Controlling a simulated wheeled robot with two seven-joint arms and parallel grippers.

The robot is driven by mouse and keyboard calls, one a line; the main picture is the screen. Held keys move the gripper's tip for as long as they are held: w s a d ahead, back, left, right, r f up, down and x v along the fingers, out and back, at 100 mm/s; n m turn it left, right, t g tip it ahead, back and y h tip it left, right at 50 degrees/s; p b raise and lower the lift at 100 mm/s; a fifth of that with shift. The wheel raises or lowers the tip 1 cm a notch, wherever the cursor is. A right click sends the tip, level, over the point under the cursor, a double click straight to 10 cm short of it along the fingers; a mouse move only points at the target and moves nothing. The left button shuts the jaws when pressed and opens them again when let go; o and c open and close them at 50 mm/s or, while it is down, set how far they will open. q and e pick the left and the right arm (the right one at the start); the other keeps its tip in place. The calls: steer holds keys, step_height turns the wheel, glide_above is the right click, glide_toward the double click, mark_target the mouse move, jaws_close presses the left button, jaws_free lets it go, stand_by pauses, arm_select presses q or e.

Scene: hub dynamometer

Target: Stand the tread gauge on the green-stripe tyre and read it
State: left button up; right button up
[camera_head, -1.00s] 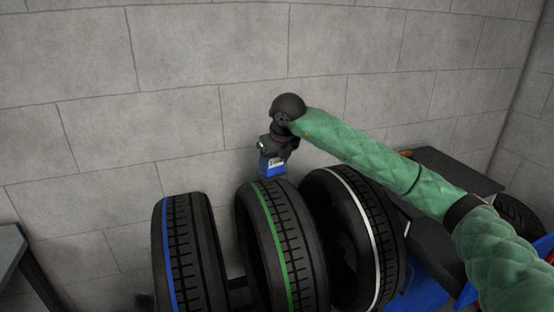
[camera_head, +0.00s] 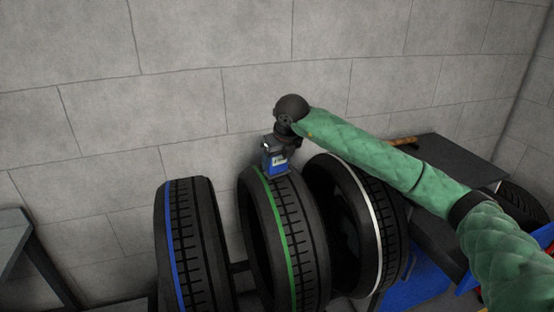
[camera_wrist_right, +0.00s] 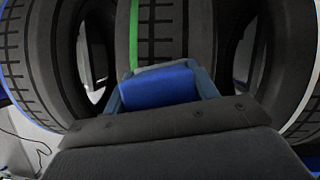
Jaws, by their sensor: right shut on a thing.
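The green-stripe tyre (camera_head: 306,245) stands upright between two other tyres, its green stripe running along the tread. It also shows in the right wrist view (camera_wrist_right: 172,38). My right gripper (camera_head: 275,153) is shut on the blue tread gauge (camera_head: 274,165), which has a small pale display on its face. The gauge is at the top of the green-stripe tyre's tread; I cannot tell whether it touches. In the right wrist view the gauge (camera_wrist_right: 160,86) sits between the fingers, in front of that tread. The display is too small to read. My left gripper is not in view.
A blue-stripe tyre (camera_head: 196,245) stands to the left and a white-stripe tyre (camera_head: 387,228) close on the right. A dark bench top (camera_head: 455,160) with a brown-handled tool (camera_head: 403,142) is at the right. A grey block wall (camera_head: 190,80) is behind.

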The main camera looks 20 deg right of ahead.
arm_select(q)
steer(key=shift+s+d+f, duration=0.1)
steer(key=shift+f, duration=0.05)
arm_select(e)
steer(key=shift+f, duration=0.1)
arm_select(q)
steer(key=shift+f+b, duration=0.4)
steer(key=shift+b, duration=0.1)
arm_select(e)
steer(key=shift+f, duration=0.5)
stand_by(0.9)
steer(key=o, duration=1.2)
steer(key=shift+c, duration=0.2)
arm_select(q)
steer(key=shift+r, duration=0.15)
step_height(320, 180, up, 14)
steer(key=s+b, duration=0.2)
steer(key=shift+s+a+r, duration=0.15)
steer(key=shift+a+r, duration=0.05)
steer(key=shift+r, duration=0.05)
arm_select(e)
steer(key=v, duration=0.7)
steer(key=shift+s+r, duration=0.2)
steer(key=shift+r, duration=0.2)
